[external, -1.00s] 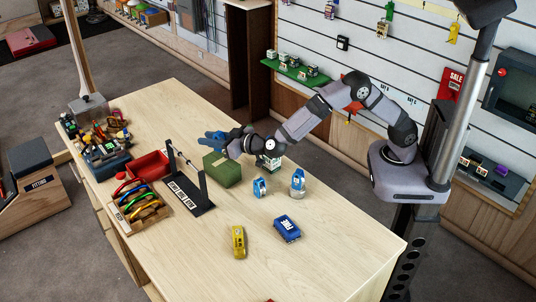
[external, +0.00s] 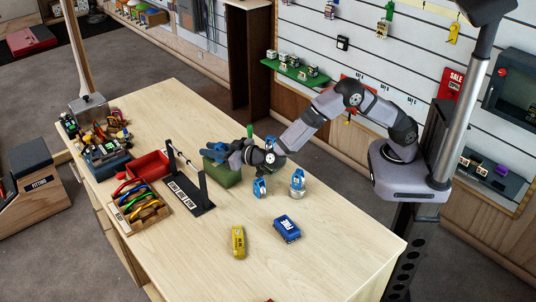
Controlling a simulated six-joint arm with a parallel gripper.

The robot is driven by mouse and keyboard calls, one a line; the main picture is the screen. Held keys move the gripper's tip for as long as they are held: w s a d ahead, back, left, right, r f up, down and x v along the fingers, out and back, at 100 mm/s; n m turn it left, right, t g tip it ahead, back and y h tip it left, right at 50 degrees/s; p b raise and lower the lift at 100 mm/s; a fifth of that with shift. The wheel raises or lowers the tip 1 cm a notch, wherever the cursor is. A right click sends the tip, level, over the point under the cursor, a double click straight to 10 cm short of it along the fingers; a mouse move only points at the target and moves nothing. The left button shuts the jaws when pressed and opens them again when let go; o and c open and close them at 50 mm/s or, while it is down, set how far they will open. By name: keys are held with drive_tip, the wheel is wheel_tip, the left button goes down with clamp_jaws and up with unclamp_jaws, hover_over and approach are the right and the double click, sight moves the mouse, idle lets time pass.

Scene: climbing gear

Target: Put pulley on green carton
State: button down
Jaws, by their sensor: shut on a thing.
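The green carton (external: 228,179) stands on the wooden table, right of the black stand; my wrist and gripper cover its upper part. My gripper (external: 217,150) is at the carton's top, shut on a small blue thing (external: 209,147) that looks like the pulley. Its shape is partly hidden by the fingers. I cannot tell whether it touches the carton or hangs just above it.
Two blue-and-white items (external: 260,188) (external: 298,183) stand right of the carton. A blue pack (external: 287,228) and a yellow item (external: 238,242) lie nearer the front. The black stand (external: 190,192), red bin (external: 149,167) and wooden sling box (external: 140,209) are left. The front right table is clear.

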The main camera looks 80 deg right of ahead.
drive_tip(key=shift+f, duration=0.2)
drive_tip(key=c, duration=1.5)
unclamp_jaws()
drive_tip(key=shift+o, duration=0.2)
drive_tip(key=shift+r, duration=0.15)
drive_tip(key=shift+r, duration=0.15)
drive_tip(key=shift+s+a, duration=0.15)
drive_tip(key=shift+s, duration=0.2)
drive_tip(key=b+v, duration=0.2)
drive_tip(key=v, duration=0.4)
drive_tip(key=shift+s+a, duration=0.15)
drive_tip(key=shift+s, duration=0.25)
drive_tip(key=shift+r, duration=0.1)
